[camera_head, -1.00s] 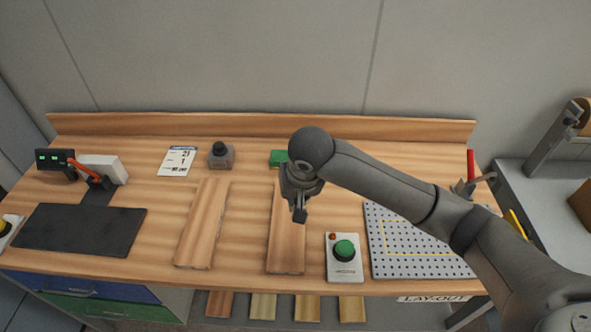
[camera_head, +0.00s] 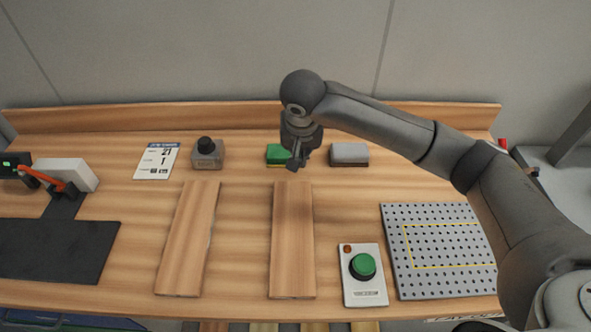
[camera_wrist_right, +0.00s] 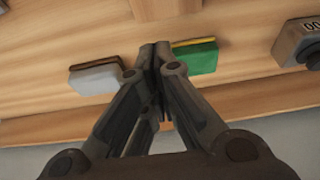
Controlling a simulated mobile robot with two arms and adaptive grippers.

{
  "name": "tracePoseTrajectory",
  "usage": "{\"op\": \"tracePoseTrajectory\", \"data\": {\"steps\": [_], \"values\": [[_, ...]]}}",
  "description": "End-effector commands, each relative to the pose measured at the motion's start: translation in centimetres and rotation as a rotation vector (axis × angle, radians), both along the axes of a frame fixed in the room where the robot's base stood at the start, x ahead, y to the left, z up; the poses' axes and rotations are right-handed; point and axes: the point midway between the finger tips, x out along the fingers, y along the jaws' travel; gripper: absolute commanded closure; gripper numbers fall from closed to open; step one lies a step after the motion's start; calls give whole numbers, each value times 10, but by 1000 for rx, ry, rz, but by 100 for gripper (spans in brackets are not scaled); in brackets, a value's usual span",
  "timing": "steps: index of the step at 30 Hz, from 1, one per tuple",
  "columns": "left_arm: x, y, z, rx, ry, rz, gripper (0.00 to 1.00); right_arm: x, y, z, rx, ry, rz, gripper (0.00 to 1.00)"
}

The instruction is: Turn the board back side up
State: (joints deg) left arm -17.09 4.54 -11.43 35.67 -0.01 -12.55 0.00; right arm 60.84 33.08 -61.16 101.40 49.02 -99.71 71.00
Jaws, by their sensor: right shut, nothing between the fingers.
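Two wooden boards lie flat on the bench in the head view: a left board (camera_head: 188,240) and a middle board (camera_head: 292,245). I cannot tell which face of either is up. My right gripper (camera_head: 292,165) is shut and empty, above the far end of the middle board and beside the green sponge. In the right wrist view my right gripper (camera_wrist_right: 155,48) shows its fingers together, with a board end (camera_wrist_right: 165,8) at the top edge. My left gripper is not in view.
A green sponge (camera_head: 278,154) and a grey block (camera_head: 349,154) sit behind the boards. A button box (camera_head: 363,290) and a perforated plate (camera_head: 440,284) are right. A dark mat (camera_head: 55,250), a card (camera_head: 157,160) and a dark-knobbed device (camera_head: 204,156) are left.

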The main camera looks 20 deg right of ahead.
Motion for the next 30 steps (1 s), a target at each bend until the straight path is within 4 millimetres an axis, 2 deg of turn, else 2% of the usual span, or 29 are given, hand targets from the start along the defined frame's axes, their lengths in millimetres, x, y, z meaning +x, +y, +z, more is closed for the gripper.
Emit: {"op": "tracePoseTrajectory", "data": {"steps": [1, 5, 11, 21, 30], "values": [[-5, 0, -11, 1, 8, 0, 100, 0, 0, -11, 0, 0, -1, 100], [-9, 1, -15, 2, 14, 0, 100, 1, -1, -15, -1, 0, -1, 100], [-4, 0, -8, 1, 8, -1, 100, 7, -3, -33, -2, 3, -3, 100], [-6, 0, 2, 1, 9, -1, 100, 26, -8, -89, -3, 1, -1, 100], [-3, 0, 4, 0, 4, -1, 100, 32, -9, -107, -2, -1, 1, 100]]}}
